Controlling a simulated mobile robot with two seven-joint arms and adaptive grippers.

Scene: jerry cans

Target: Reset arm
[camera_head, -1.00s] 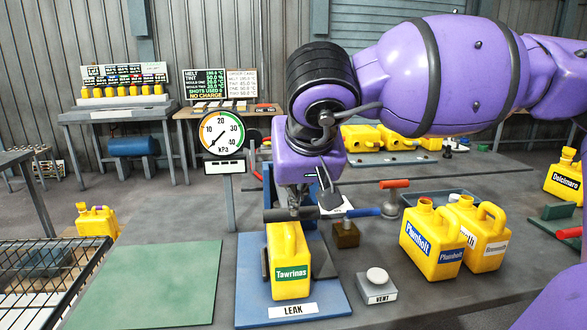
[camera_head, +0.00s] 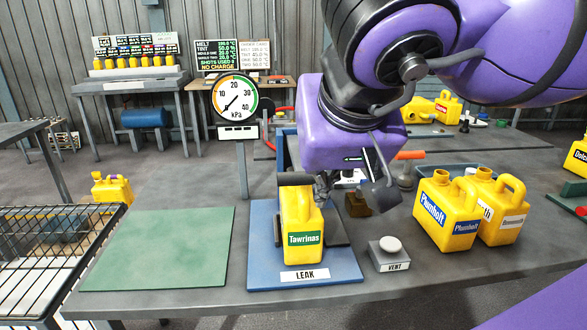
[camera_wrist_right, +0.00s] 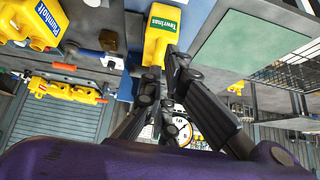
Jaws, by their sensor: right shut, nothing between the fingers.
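My right arm comes in from the right in the head view. Its gripper (camera_head: 322,187) is just behind and to the right of the top of the yellow Tawrinas jerry can (camera_head: 303,240), partly hidden by its own wrist. In the wrist view the fingers (camera_wrist_right: 163,70) are shut and empty, with the Tawrinas can (camera_wrist_right: 160,38) just beyond them. I cannot tell whether they touch it. The can stands upright on the blue LEAK plate (camera_head: 262,268), with a dark bar (camera_head: 296,178) at its top. My left gripper is not in view.
The pressure gauge (camera_head: 236,98) stands behind the bench, left of my wrist. The green mat (camera_head: 160,250) at left is bare.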

